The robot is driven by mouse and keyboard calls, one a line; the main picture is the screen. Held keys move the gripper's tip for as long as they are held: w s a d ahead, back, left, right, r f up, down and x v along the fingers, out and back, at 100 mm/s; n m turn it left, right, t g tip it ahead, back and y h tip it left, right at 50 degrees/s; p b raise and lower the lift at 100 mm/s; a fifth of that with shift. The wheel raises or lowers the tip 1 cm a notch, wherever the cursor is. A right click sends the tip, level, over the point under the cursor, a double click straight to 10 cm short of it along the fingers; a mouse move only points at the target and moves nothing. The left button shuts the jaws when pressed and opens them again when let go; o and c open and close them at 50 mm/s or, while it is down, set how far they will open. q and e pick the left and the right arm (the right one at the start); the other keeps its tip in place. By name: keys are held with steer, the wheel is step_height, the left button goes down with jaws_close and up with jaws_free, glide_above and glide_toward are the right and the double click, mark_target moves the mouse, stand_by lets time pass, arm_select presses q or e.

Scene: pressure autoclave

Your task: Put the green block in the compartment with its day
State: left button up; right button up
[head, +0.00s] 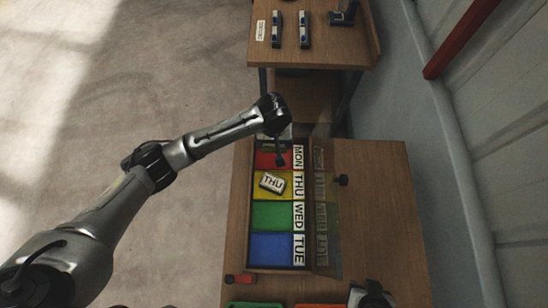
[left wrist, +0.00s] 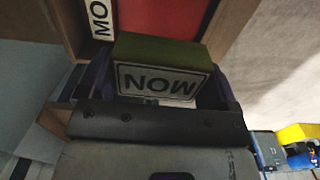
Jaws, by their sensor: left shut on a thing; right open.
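My left gripper (head: 279,152) is shut on the green block (left wrist: 160,52), over the far end of the day box. In the left wrist view the block's white label shows MON upside down. The day box has coloured compartments with labels beside them: red (head: 264,159) for MON, yellow (head: 296,195) for THU, green (head: 270,215) for WED and blue (head: 270,247) for TUE. The red compartment (left wrist: 160,18) is just beyond the block in the wrist view. A block marked THU (head: 273,182) lies tilted in the yellow compartment. My right gripper (head: 372,295) is open at the bottom edge, partly cut off.
A small red item (head: 238,279) lies near the box's front left. Green and orange pieces show at the bottom edge. Another table (head: 340,55) stands behind.

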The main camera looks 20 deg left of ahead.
arm_select(q)
steer(key=shift+f+b, duration=0.45)
steer(key=shift+f, duration=4.1)
steer(key=shift+f, duration=0.1)
steer(key=o, duration=0.8)
steer(key=shift+c, duration=0.2)
step_height(320, 180, up, 12)
steer(key=shift+r+p, duration=0.1)
steer(key=shift+p, duration=0.6)
